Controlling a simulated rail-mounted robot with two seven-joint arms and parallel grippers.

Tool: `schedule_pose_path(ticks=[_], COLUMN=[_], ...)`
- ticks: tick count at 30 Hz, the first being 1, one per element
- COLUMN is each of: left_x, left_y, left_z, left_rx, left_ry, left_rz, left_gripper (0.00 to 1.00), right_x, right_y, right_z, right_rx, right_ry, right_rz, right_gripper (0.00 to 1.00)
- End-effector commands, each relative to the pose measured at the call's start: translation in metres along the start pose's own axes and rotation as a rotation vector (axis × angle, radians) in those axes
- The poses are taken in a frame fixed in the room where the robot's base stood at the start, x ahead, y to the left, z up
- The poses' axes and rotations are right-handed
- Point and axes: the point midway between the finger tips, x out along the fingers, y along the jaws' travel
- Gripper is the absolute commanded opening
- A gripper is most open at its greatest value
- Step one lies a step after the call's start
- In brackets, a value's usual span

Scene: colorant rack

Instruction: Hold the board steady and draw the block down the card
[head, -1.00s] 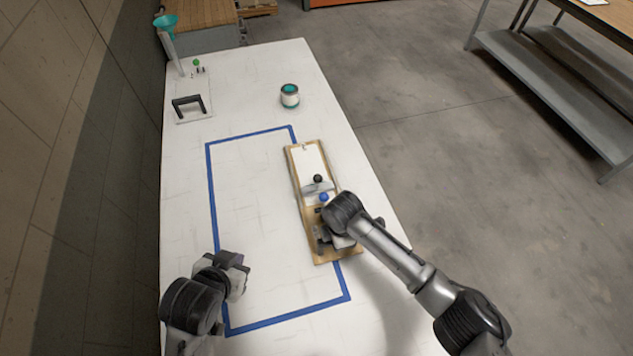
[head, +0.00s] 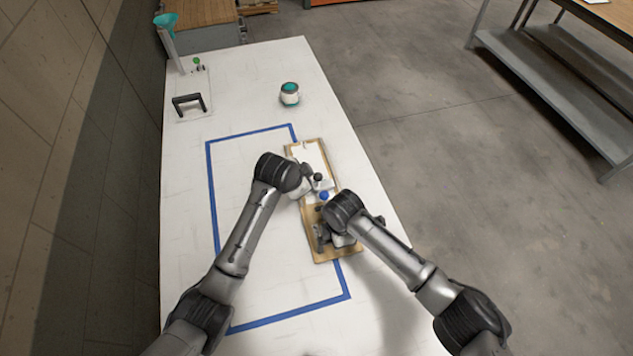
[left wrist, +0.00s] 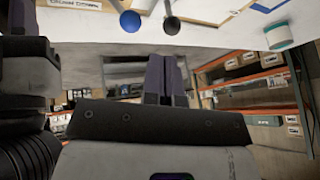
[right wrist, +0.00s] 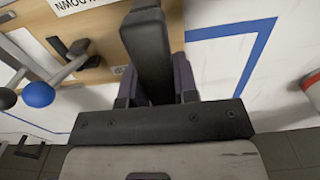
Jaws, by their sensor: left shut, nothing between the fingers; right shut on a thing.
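The wooden board (head: 325,247) lies on the table at the right of the taped area, with a white card (head: 306,154) on its far half. The block stands on the card with a black-ball knob (head: 318,177); a blue-ball knob (head: 324,195) is just nearer. Both knobs also show in the right wrist view, blue (right wrist: 38,94) and black (right wrist: 7,98). My right gripper (right wrist: 157,90) is shut on the board's dark upright handle (right wrist: 148,45). My left gripper (left wrist: 167,80) is shut and empty, close to the left of the block; its contact is hidden.
A blue tape rectangle (head: 209,185) marks the white table. A black bracket (head: 189,104) lies on a pad at the far left, near a teal funnel (head: 165,21). The table's left middle is clear.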

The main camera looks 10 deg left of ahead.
Motion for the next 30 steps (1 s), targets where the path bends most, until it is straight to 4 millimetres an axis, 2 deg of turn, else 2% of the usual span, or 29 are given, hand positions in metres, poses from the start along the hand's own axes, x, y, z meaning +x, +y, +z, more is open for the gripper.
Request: schedule_pose_path(ticks=[6, 14, 30], left_x=[0.0, 0.008, 0.08], left_y=[-0.001, -0.001, -0.001], left_z=[-0.006, -0.006, -0.01], left_rx=[0.216, 0.309, 0.311], left_ry=[0.035, 0.036, 0.037], left_rz=[-0.006, -0.009, -0.009], left_gripper=[0.0, 0.0, 0.0], right_x=[0.0, 0.0, 0.0], right_y=[0.0, 0.0, 0.0], right_z=[0.0, 0.0, 0.0], right_rx=[-0.001, -0.001, -0.002], right_ry=[0.0, 0.0, 0.0], right_rz=[-0.001, -0.001, 0.0], right_gripper=[0.0, 0.0, 0.0])
